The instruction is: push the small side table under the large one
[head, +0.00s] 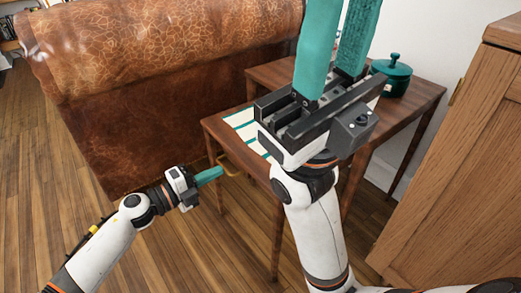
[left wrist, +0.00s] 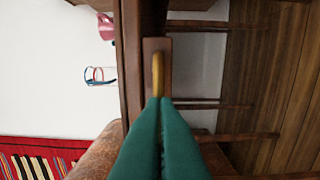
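The small side table (head: 222,133) is a low reddish-brown wooden table with a brass loop handle (head: 228,164) on its front. The larger, taller wooden table (head: 413,104) stands behind it, and the small one's far part is hidden. My left gripper (head: 209,175) is low at the small table's front, its teal fingers together and tips at the handle. In the left wrist view, the handle (left wrist: 158,76) appears just beyond the fingertips; I cannot tell whether they touch it. My right gripper (head: 337,50) is raised before the tables, fingers apart and empty.
A striped cloth or paper (head: 243,124) lies on the small table. A teal lidded pot (head: 391,75) stands on the large table. A brown leather sofa (head: 150,110) is at the left, a wooden cabinet (head: 460,175) at the right. Wooden floor (head: 190,250) is open in front.

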